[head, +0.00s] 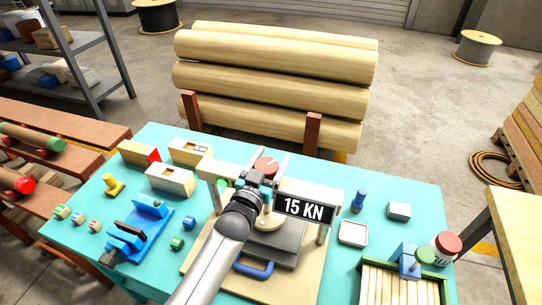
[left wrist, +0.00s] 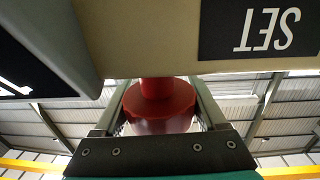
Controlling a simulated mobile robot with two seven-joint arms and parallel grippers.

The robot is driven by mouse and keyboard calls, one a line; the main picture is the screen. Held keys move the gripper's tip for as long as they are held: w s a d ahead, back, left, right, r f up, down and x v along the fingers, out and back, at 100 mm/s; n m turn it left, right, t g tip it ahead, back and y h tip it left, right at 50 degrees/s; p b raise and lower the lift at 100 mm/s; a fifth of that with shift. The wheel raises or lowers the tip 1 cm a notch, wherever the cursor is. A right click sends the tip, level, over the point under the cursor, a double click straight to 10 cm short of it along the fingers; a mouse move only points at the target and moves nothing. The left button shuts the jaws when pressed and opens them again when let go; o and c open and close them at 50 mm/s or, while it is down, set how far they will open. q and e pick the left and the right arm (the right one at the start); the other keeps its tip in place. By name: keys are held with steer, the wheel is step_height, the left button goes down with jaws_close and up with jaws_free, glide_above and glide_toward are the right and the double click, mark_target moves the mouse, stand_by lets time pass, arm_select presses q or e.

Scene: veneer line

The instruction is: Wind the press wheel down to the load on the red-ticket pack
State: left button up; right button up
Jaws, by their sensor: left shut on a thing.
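The press stands on the turquoise table, with a cream crossbeam (head: 333,193) on metal posts over a grey plate (head: 285,243). A sign on it reads 15 KN. The red press wheel (head: 266,166) sits at the top. My left gripper (head: 262,178) is at the wheel, its arm hiding the press's middle. In the left wrist view, the red wheel (left wrist: 160,108) lies between the two fingers, which are shut on it; an upside-down sign there reads SET. A block with a red end (head: 154,155) lies at the table's back left; I cannot tell whether it is the red-ticket pack. My right gripper is not in view.
Pale blocks (head: 170,180) and a blue clamp-like tool (head: 140,228) stand left of the press. A blue handle (head: 254,270) sits at its front. On the right are a slatted crate (head: 375,266) and a red-lidded jar (head: 446,245). Logs (head: 275,75) lie behind the table.

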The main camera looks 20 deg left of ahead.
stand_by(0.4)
arm_select(q)
steer(key=o, duration=1.3)
steer(key=s, duration=0.5)
steer(key=s+a, duration=0.1)
steer(key=s, duration=0.9)
steer(key=shift+s+a, duration=0.1)
steer(key=shift+a, duration=0.3)
